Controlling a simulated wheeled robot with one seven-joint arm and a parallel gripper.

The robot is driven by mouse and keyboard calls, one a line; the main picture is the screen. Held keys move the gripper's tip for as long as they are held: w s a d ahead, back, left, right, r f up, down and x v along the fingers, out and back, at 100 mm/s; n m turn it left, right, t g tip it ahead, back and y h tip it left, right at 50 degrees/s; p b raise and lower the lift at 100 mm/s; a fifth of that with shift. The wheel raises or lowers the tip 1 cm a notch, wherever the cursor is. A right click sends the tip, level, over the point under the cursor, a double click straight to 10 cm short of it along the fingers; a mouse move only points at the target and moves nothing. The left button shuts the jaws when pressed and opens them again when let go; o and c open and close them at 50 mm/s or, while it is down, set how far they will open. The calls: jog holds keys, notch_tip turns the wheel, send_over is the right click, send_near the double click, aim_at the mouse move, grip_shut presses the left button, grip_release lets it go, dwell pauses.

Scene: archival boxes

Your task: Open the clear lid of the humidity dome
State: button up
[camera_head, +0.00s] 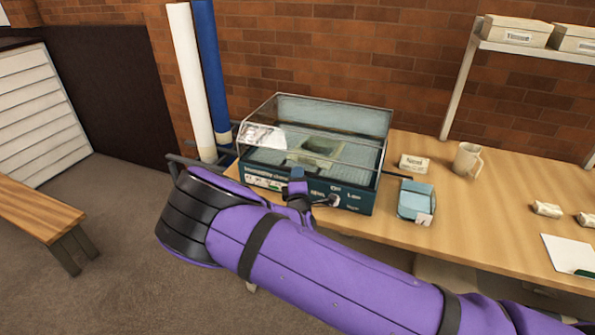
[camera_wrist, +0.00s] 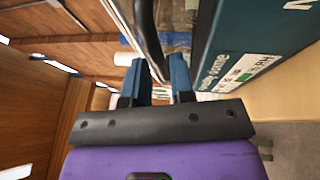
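The humidity dome (camera_head: 345,196) is a teal-based case on the wooden table, with white lettering and a label on its front. Its clear lid (camera_head: 345,115) sits over the base and looks closed; a greenish item shows through it. My gripper (camera_head: 297,184) is in front of the case, partly hidden by my purple arm. In the wrist view, its blue fingers (camera_wrist: 160,85) stand apart, with the dark bar (camera_wrist: 147,35) appearing between them; contact is unclear.
A blue box (camera_head: 416,198), a small labelled box (camera_head: 413,163) and a mug (camera_head: 467,159) stand right of the case. White (camera_head: 190,80) and blue (camera_head: 212,75) tubes lean on the brick wall at left. A wooden bench (camera_head: 35,212) is far left.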

jog(key=shift+w+r, duration=0.25)
jog(key=shift+w, duration=1.05)
jog(key=shift+c, duration=0.3)
grip_shut()
